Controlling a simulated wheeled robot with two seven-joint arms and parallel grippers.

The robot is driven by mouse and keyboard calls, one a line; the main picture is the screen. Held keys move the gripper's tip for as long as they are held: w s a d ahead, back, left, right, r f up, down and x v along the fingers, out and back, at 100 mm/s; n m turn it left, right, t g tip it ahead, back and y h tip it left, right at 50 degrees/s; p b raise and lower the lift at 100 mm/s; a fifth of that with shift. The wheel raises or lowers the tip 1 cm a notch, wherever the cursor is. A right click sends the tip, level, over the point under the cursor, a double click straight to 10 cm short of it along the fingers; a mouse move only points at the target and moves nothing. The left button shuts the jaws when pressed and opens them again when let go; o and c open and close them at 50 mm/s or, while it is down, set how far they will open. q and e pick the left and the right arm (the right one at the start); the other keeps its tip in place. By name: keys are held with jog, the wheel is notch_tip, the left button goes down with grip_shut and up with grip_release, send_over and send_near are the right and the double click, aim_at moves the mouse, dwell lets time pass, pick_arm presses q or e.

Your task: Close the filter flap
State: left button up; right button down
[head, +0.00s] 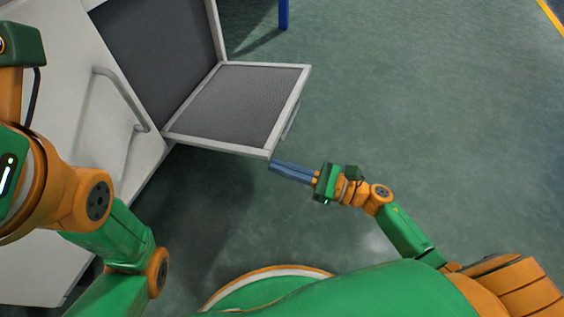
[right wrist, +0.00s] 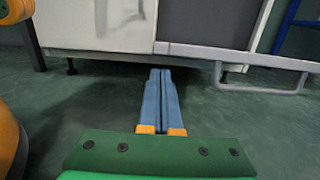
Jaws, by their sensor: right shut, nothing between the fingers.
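The filter flap (head: 237,107) hangs open in the head view, a grey mesh panel in a pale frame swung out from the white cabinet. A handle is on its outer right edge. My right gripper (head: 272,167) is shut and empty, its blue fingers near the flap's lower right corner; I cannot tell if they touch. In the right wrist view the flap (right wrist: 232,53) shows edge-on above and beyond my shut fingers (right wrist: 160,72), with its loop handle (right wrist: 262,88) to the right. My left arm comes in from the left; its gripper is not in view.
The white cabinet (head: 62,120) with a bar handle (head: 122,95) stands at the left. The green floor (head: 430,90) right of the flap is clear. A blue post (head: 284,14) stands at the top. The cabinet has short feet (right wrist: 72,67).

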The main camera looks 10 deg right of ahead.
jog(key=shift+r, duration=0.55)
